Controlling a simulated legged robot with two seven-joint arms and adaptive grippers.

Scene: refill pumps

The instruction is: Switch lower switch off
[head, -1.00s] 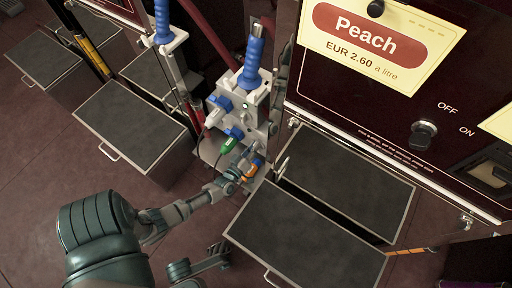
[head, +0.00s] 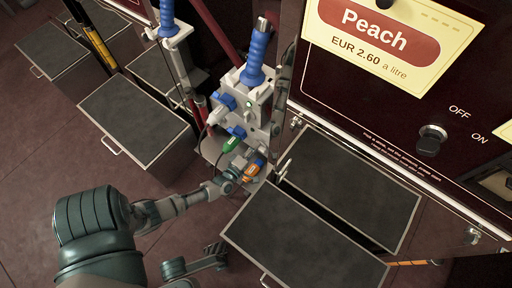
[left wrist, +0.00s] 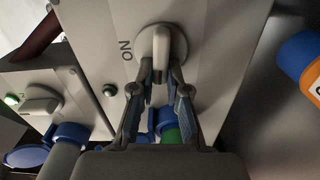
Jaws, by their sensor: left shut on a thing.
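The lower switch (left wrist: 161,48) is a grey round knob with a pale lever on a white panel (left wrist: 215,70), beside an ON label. My left gripper (left wrist: 162,80) is shut on the switch's lever, one finger on each side. In the head view my left gripper (head: 236,172) is at the low end of the white pump box (head: 257,112), where the switch itself is hard to make out. A second grey knob (left wrist: 40,102) shows at the left in the left wrist view, next to a green lamp (left wrist: 11,99). My right gripper is not in view.
A green plug (head: 232,144) and an orange plug (head: 253,170) are close to my left gripper. A blue-handled nozzle (head: 256,58) stands above the box. Dark crates (head: 305,240) stand in front.

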